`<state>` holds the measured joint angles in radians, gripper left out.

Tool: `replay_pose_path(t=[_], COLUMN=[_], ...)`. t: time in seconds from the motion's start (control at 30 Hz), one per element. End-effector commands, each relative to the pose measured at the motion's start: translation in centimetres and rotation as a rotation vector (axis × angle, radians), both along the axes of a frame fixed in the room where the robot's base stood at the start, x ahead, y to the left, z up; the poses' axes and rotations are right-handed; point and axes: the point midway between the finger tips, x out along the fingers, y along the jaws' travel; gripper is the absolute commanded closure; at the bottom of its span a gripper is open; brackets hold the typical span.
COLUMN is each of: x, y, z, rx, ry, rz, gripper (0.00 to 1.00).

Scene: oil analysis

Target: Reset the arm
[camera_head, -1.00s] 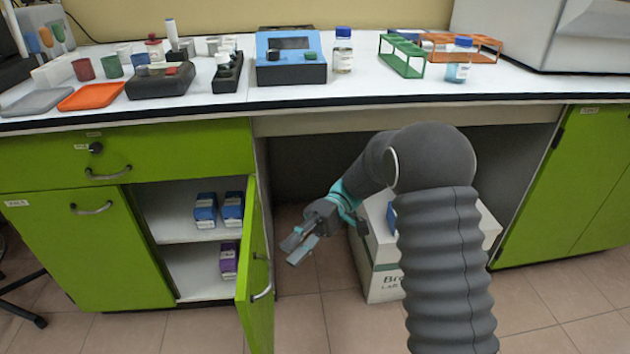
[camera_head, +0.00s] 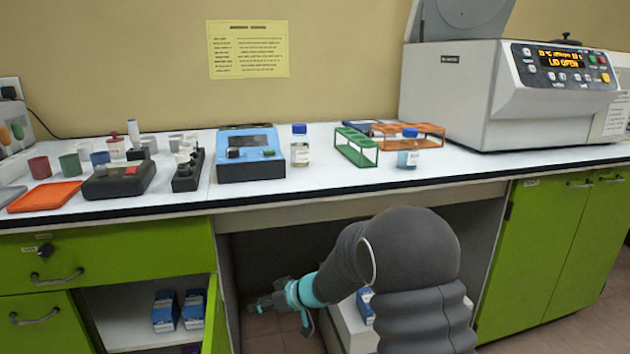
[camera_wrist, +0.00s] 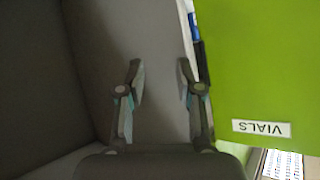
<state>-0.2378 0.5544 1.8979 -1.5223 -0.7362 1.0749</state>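My gripper (camera_head: 256,305) is low in front of the bench's dark knee space, just right of the open cabinet door (camera_head: 216,325) in the head view. In the wrist view my gripper (camera_wrist: 159,80) has its two fingers well apart, with nothing between them. Beyond the fingers is a grey panel surface. A green door with a "VIALS" label (camera_wrist: 262,128) fills the right of the wrist view, close to the right finger.
The open cabinet holds blue boxes (camera_head: 166,311). A white box (camera_head: 350,330) stands under the bench behind my arm. The bench top carries a blue device (camera_head: 250,165), bottles, a green rack (camera_head: 356,147), an orange tray (camera_head: 45,196) and a centrifuge (camera_head: 500,95) with its lid open.

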Motion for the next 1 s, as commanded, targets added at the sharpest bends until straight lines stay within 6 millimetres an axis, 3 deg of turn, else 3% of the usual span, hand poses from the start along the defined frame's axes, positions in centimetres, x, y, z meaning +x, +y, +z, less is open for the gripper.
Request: replay_pose_path(t=[0.1,0.2,0.37,0.5,0.63,0.8,1.0], x=[2.4,3.1,1.0,-4.2,-10.5,-19.0,-27.5], y=[-4.3,-8.9,-16.9,-23.2,-26.9,-29.1,-29.0], z=[1.7,3.2,5.4,7.1,8.2,9.4,10.8], rx=[-0.129,-0.258,-0.476,-0.639,-0.731,-0.758,-0.681], ry=[-0.125,-0.183,-0.175,-0.067,0.078,0.275,0.453], rz=[-0.177,-0.325,-0.533,-0.672,-0.748,-0.794,-0.829], gripper=[0.65,0.65,0.65,0.65,0.65,0.65,0.65])
